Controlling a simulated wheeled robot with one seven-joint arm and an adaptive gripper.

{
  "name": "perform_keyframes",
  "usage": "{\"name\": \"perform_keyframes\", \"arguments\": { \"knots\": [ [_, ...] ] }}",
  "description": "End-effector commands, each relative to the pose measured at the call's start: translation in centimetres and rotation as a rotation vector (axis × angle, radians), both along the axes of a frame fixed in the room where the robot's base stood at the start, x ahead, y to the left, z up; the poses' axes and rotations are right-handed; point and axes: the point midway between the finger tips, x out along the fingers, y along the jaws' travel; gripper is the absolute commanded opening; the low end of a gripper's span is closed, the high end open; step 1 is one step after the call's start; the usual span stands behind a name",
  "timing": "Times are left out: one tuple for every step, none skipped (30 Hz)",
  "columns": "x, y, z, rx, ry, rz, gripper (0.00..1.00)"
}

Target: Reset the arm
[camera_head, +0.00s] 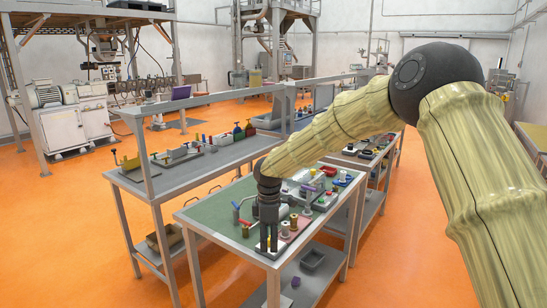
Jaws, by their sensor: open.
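My arm (350,115) reaches in from the right in a pale, wood-like cover with a dark round joint (437,80). It extends over the near workbench (213,216), which has a green top. My gripper (268,244) points down at the bench's front part, its two dark fingers apart with a gap between them. I see nothing held in it. Whether the fingertips touch the bench top or small parts behind them cannot be told.
Small parts, including a red-handled piece (244,222) and brass-coloured pieces (294,220), stand close around my gripper. A second bench (150,183) with bottles and tools stands behind. A grey bin (313,259) sits on the lower shelf. Orange floor (60,250) is clear at left.

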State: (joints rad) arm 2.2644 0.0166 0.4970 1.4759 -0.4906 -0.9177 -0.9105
Motion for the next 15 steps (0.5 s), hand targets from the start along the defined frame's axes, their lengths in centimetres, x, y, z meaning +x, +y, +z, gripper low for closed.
{"name": "perform_keyframes", "arguments": {
  "knots": [
    [-0.4, -0.3, -1.0, 0.005, 0.006, -0.013, 0.51],
    [-0.6, -0.5, -1.5, 0.008, 0.008, -0.022, 0.51],
    [-0.8, -0.8, -2.1, 0.012, 0.011, -0.034, 0.51],
    [-1.0, -1.1, -2.6, 0.016, 0.012, -0.044, 0.51],
    [-1.2, -1.4, -3.1, 0.02, 0.015, -0.055, 0.51],
    [-1.5, -1.6, -3.9, 0.025, 0.019, -0.068, 0.51],
    [-1.7, -1.8, -4.4, 0.029, 0.02, -0.078, 0.51],
    [-2.0, -1.9, -5.0, 0.032, 0.022, -0.088, 0.51],
    [-2.3, -2.1, -5.8, 0.039, 0.025, -0.103, 0.51],
    [-2.6, -2.2, -6.4, 0.042, 0.029, -0.114, 0.51],
    [-2.9, -2.3, -7.0, 0.047, 0.031, -0.124, 0.51],
    [-3.4, -2.3, -8.0, 0.053, 0.036, -0.139, 0.51],
    [-3.8, -2.4, -8.7, 0.058, 0.038, -0.152, 0.51],
    [-4.2, -2.5, -9.5, 0.063, 0.043, -0.165, 0.51],
    [-4.7, -2.6, -10.6, 0.07, 0.047, -0.184, 0.51]
  ]
}}
